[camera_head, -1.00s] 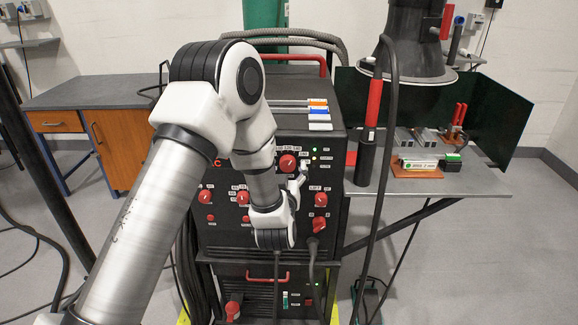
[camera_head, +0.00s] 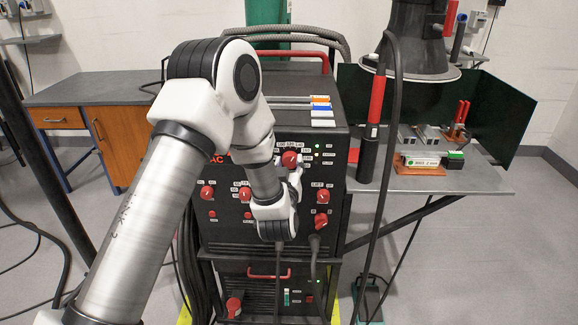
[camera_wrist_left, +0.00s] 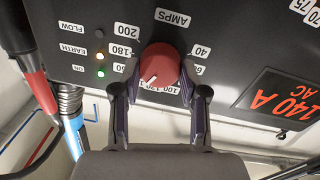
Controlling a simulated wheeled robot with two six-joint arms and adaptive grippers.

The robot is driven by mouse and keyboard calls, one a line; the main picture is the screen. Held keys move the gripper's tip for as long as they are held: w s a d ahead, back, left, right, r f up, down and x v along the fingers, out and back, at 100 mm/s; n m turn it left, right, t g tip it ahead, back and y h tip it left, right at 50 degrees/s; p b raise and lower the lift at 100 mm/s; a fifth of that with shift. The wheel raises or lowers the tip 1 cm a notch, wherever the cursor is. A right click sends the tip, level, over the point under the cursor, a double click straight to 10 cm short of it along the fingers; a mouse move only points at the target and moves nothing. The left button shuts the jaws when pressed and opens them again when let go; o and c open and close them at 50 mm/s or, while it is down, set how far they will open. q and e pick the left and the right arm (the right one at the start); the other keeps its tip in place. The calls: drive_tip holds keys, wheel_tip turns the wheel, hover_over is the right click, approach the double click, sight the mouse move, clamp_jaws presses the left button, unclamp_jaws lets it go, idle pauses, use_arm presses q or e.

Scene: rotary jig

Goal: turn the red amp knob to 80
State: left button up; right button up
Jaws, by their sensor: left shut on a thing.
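The red amp knob (camera_head: 289,158) is at the top of the welder's black front panel. In the left wrist view, which shows the panel upside down, the knob (camera_wrist_left: 159,66) sits under the AMPS label. Its white pointer line aims at the lower left there, toward the 120–140 part of the scale. My left gripper (camera_wrist_left: 160,84) is shut on the knob, one dark finger on each side. In the head view my left gripper (camera_head: 293,168) reaches up to the knob from below. The fingers hide some scale labels. My right gripper is not in view.
A display (camera_wrist_left: 270,103) reads 140 A AC. Cables hang in front of the panel. A side table (camera_head: 440,181) with a torch and small parts stands at the right.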

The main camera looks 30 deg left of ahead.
use_arm(q)
drive_tip(key=shift+f+n+b, duration=0.15)
drive_tip(key=shift+n+b, duration=0.35)
drive_tip(key=shift+b, duration=0.05)
drive_tip(key=n+b, duration=0.9)
drive_tip(key=b, duration=0.1)
drive_tip(key=n+y+b, duration=0.1)
drive_tip(key=n+b, duration=0.4)
drive_tip(key=shift+f+n, duration=0.25)
drive_tip(key=shift+n, duration=0.05)
drive_tip(key=shift+r+n+y+b, duration=0.15)
drive_tip(key=shift+n+y+b, duration=0.15)
drive_tip(key=shift+n+b, duration=0.8)
drive_tip(key=o, duration=1.2)
drive_tip(key=shift+c, duration=0.2)
drive_tip(key=v, duration=1.2)
drive_tip(key=shift+a, duration=0.15)
